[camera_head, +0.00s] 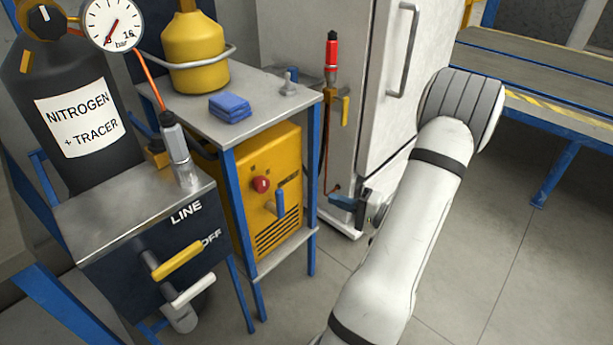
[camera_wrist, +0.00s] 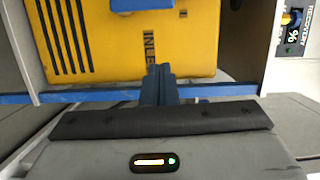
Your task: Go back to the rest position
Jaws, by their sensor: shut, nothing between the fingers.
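My gripper (camera_head: 336,200) shows in the head view just left of my white arm, in front of the lower part of the white cabinet (camera_head: 375,100). It is to the right of the blue-legged cart. The gripper body is partly hidden behind my arm. In the wrist view, my gripper's dark fingers (camera_wrist: 158,76) are together with nothing between them. They point toward the yellow machine (camera_wrist: 120,40), with a blue rail (camera_wrist: 215,91) passing across near them. I cannot tell whether the fingers touch the rail.
A nitrogen cylinder (camera_head: 80,120) and LINE/OFF panel (camera_head: 150,255) stand left. A bench (camera_head: 545,75) is at upper right. Floor (camera_head: 500,250) right of my arm is clear.

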